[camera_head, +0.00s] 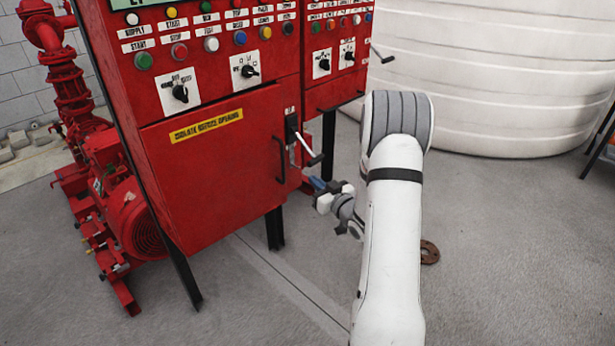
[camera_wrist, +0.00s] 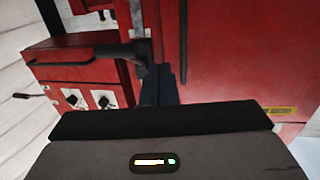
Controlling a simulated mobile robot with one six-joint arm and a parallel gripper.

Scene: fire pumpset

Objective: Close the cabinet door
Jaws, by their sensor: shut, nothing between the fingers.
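The red cabinet door (camera_head: 215,165) bears a yellow warning label (camera_head: 206,126) and a black bar handle (camera_head: 280,160) at its right edge. It looks flush or nearly flush with the cabinet; I cannot tell if a small gap remains. My gripper (camera_head: 320,185) is beside the door's lower right edge, below the lever. In the wrist view the dark fingers (camera_wrist: 159,82) are together and empty, near the door edge. The door (camera_wrist: 235,60) fills the right there, with its handle (camera_wrist: 183,50) just right of the fingertips. Contact between fingers and door cannot be made out.
A black switch lever (camera_head: 305,148) with a pale tip juts out right of the door handle. The red control panel (camera_head: 200,45) is above. A red pump motor (camera_head: 130,215) stands left, a white tank (camera_head: 480,75) behind right. The floor in front is clear.

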